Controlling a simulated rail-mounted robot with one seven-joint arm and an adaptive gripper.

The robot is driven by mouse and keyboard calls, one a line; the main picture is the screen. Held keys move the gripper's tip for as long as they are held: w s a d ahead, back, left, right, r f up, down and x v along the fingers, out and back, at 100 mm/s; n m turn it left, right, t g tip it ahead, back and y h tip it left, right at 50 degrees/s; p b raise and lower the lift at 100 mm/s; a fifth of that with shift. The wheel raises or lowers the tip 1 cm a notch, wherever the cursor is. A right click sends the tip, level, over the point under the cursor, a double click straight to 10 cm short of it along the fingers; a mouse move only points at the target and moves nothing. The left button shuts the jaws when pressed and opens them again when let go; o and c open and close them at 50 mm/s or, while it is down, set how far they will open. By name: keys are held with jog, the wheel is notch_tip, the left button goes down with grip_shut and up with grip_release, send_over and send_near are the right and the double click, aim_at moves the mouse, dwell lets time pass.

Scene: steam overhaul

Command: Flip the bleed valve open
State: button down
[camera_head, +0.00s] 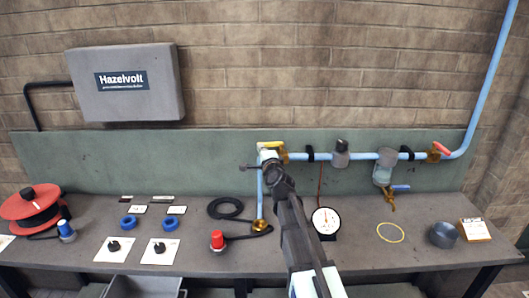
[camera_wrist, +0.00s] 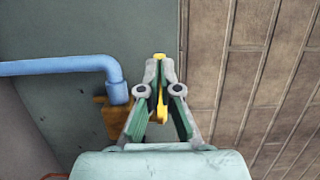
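A brass valve with a yellow lever (camera_head: 270,145) sits at the left end of the blue pipe run on the green wall panel. My gripper (camera_wrist: 160,72) is at this lever, with its fingers drawn together and the yellow lever between them in the wrist view. The brass valve body (camera_wrist: 113,118) is beside the fingers, joined to the blue pipe. In the head view my arm hides part of the valve and the fingertips. A brass tap with a blue lever (camera_head: 400,188) hangs under the filter bowl. No label shows which one is the bleed valve.
A valve with a red lever (camera_head: 440,149) is on the pipe at right. A pressure gauge (camera_head: 326,221) stands on the bench beside my arm. A black hose (camera_head: 230,208), a red-capped part (camera_head: 217,240) and a yellow ring (camera_head: 390,232) lie on the bench.

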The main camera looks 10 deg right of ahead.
jog(key=shift+w+a, duration=0.2)
jog(key=shift+w, duration=0.35)
jog(key=shift+w+r, duration=0.1)
jog(key=shift+r, duration=0.1)
jog(key=s+a+p, duration=0.8)
jog(key=s+a, duration=0.1)
jog(key=s, duration=0.1)
jog(key=shift+f, duration=0.15)
dwell(0.4)
dwell(0.4)
